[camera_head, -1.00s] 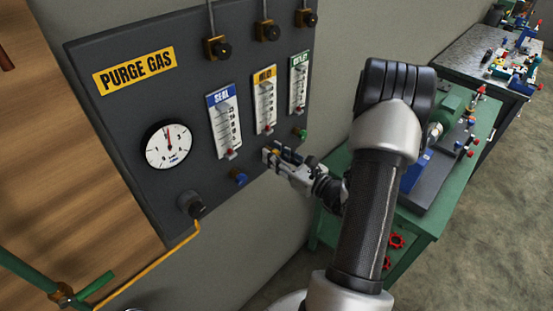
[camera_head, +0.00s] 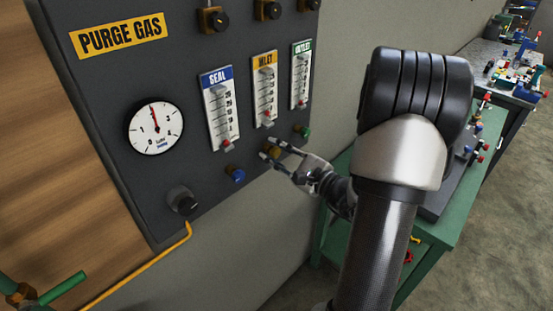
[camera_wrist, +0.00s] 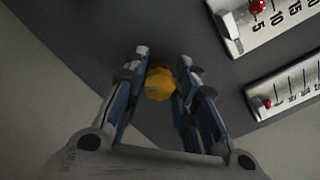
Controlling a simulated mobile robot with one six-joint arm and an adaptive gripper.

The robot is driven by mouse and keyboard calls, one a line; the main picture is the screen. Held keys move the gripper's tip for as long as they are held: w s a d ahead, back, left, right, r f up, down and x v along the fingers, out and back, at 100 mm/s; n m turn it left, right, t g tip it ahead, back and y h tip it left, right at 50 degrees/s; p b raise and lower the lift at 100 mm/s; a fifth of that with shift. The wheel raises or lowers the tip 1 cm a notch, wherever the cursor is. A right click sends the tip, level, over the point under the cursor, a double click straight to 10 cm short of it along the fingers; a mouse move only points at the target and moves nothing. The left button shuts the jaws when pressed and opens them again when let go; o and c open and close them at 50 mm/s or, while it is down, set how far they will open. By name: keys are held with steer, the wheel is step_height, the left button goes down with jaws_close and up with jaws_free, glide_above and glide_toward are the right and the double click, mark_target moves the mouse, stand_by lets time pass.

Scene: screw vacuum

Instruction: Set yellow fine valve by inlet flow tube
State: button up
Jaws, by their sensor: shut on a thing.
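My gripper (camera_head: 273,151) is shut on the yellow fine valve (camera_wrist: 160,83), a small round knob on the dark panel. In the wrist view the knob sits between the two fingertips; in the head view the fingers partly cover it. The inlet flow tube (camera_head: 264,90), under a yellow label, is directly above the knob. It also shows at the upper right of the wrist view (camera_wrist: 237,42). Its red float (camera_wrist: 258,5) is a little above the tube's bottom; I cannot read its exact level.
The dark panel (camera_head: 100,75) also carries a seal tube (camera_head: 220,110), an outlet tube (camera_head: 301,75), a round gauge (camera_head: 155,127), a blue knob (camera_head: 235,174) and a green knob (camera_head: 303,131). A green bench (camera_head: 430,235) stands at the right.

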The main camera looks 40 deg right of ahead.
stand_by(0.4)
steer(key=o, duration=1)
steer(key=shift+o, duration=0.2)
steer(key=shift+s, duration=0.1)
steer(key=s, duration=1.1)
steer(key=shift+s+d, duration=0.4)
steer(key=shift+d, duration=0.05)
